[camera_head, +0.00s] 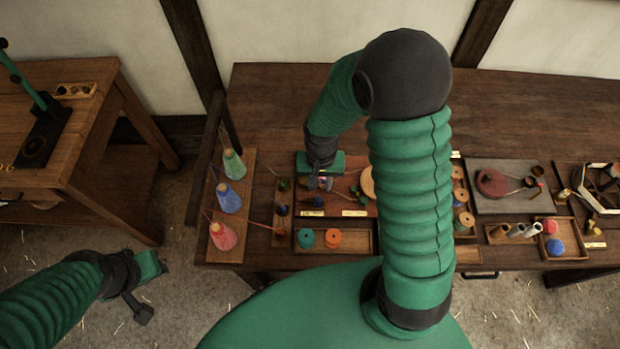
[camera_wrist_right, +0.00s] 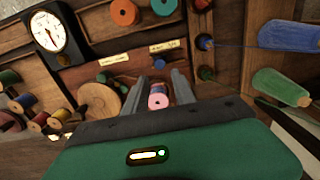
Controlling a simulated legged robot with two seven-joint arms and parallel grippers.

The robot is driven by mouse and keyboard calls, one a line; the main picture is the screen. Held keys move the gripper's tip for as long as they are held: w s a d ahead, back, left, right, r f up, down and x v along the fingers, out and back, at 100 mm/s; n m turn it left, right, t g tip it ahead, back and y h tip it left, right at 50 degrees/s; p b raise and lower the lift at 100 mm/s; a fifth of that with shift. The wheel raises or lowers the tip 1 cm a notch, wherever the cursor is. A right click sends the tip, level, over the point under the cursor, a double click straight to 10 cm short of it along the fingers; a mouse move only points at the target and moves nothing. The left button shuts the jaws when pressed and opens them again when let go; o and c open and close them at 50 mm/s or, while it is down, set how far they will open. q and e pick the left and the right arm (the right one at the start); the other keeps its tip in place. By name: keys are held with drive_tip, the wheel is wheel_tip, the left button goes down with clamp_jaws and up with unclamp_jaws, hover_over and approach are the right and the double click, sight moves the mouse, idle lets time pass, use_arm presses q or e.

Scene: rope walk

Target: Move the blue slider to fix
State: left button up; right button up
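Blue, green and red sliders sit on a narrow wooden strip left of the main board. The blue slider (camera_head: 282,210) is the middle one; in the right wrist view, the blue slider (camera_wrist_right: 205,42) has a blue thread running to a blue cone (camera_wrist_right: 288,36). My right gripper (camera_head: 318,182) is over the reddish board, to the right of the strip and apart from the blue slider. In the wrist view, its fingers are parted, with a small pink-ended spool (camera_wrist_right: 158,97) between them; contact is unclear. My left gripper (camera_head: 142,308) is low at left, away from the workbench.
Green, blue and red thread cones (camera_head: 229,198) stand on a board at left. A tray (camera_head: 347,251) holds teal and orange spools. A dial (camera_wrist_right: 48,33) shows in the wrist view. More spools and trays lie at right. My right arm hides the middle of the bench.

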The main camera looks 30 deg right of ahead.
sight(318, 198)
wheel_tip(318, 198, down, 9)
drive_tip(key=b, duration=0.7)
drive_tip(key=shift+w+f, duration=0.15)
drive_tip(key=shift+f, duration=0.35)
drive_tip(key=shift+w+a+p, duration=0.35)
drive_tip(key=shift+w+a, duration=0.15)
drive_tip(key=shift+a, duration=0.4)
drive_tip(key=shift+w+a+p, duration=0.2)
drive_tip(key=shift+w+a, duration=0.1)
drive_tip(key=shift+a, duration=0.2)
drive_tip(key=shift+w+a+p, duration=0.15)
drive_tip(key=shift+w+a, duration=0.1)
drive_tip(key=shift+a, duration=0.2)
drive_tip(key=shift+s+d, duration=0.1)
drive_tip(key=shift+d, duration=0.15)
